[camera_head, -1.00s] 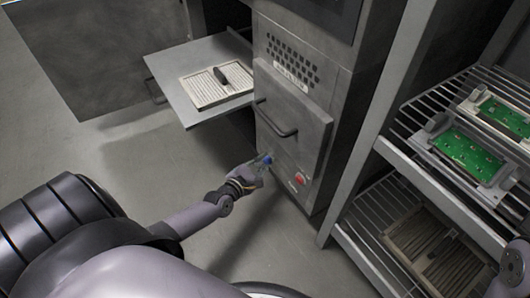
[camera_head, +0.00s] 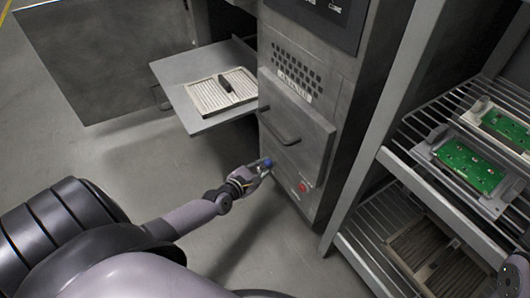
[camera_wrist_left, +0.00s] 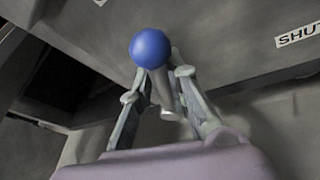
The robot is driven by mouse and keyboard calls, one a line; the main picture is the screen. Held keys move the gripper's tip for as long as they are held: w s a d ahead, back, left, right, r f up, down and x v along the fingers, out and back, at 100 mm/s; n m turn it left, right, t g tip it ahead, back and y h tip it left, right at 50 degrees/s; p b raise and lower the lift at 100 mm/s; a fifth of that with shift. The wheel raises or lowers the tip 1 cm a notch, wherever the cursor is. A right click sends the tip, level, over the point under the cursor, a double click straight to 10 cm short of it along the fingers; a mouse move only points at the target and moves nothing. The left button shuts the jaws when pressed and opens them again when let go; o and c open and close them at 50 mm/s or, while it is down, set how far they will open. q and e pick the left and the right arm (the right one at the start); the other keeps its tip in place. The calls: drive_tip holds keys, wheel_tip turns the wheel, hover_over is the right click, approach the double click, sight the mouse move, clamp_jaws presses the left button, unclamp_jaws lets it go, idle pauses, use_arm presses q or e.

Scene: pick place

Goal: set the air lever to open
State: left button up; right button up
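The air lever has a blue ball knob (camera_head: 267,163) low on the front of the grey metal cabinet. My left gripper (camera_head: 259,168) is at the lever. In the left wrist view, the blue knob (camera_wrist_left: 150,48) sits just beyond the fingertips, and the grey lever rod (camera_wrist_left: 163,92) runs between the two fingers. The fingers of my left gripper (camera_wrist_left: 162,74) stand apart, with a visible gap beside the rod. Whether either finger touches the rod is unclear.
A red button (camera_head: 302,187) is close to the right of the lever. A drawer handle (camera_head: 278,127) protrudes above it. A shelf (camera_head: 205,118) with a white tray (camera_head: 200,98) sticks out at the upper left. A wire rack (camera_head: 408,148) with green circuit boards stands at right.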

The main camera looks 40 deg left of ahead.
use_arm(q)
drive_tip(key=o, duration=0.3)
drive_tip(key=shift+o, duration=0.2)
drive_tip(key=v, duration=1.2)
drive_tip(key=shift+d, duration=0.1)
